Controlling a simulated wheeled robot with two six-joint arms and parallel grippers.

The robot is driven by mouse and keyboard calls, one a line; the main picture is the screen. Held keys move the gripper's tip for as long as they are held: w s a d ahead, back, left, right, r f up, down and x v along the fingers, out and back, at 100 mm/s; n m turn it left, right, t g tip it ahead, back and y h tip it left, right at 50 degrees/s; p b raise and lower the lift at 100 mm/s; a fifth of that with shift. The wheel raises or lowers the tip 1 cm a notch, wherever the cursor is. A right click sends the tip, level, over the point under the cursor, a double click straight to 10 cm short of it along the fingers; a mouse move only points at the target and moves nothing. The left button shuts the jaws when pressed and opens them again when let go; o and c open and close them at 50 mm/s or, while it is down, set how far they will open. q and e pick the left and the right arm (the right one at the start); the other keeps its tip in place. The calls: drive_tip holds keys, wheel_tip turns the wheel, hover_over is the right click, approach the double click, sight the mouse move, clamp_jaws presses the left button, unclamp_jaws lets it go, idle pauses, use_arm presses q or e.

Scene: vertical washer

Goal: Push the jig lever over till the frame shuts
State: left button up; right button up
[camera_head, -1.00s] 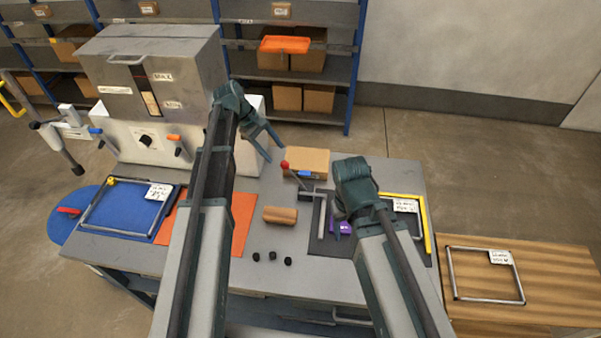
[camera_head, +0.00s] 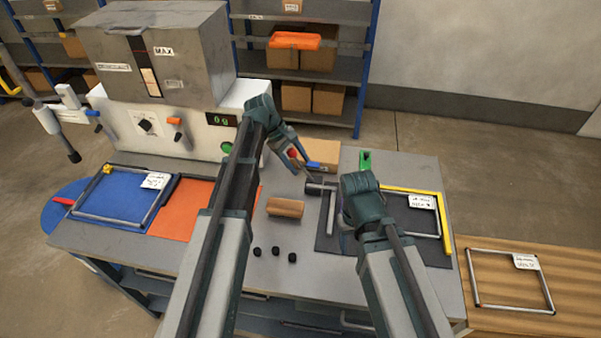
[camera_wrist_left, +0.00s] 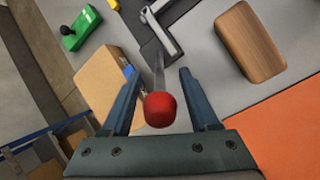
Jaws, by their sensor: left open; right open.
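The jig lever has a red knob (camera_head: 293,153) on a thin metal rod. In the left wrist view the red knob (camera_wrist_left: 160,109) lies between the two fingers of my left gripper (camera_wrist_left: 157,98), with gaps on both sides. My left gripper (camera_head: 309,157) is open around the lever in the head view. The jig (camera_head: 328,205) is a grey metal frame part on a dark mat; part of it also shows in the wrist view (camera_wrist_left: 160,35). My right gripper (camera_head: 348,225) is over the mat, its fingers mostly hidden behind its own wrist.
A wooden block (camera_head: 286,207) and several black knobs (camera_head: 275,252) lie left of the jig. A cardboard box (camera_head: 318,152) and a green switch (camera_head: 366,161) are behind it. A yellow-edged frame (camera_head: 446,222) is at the right, and a large machine (camera_head: 160,120) stands back left.

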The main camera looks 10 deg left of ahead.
use_arm(q)
drive_tip(key=shift+b+x, duration=0.5)
drive_tip(key=shift+x, duration=0.35)
clamp_jaws()
idle(1.0)
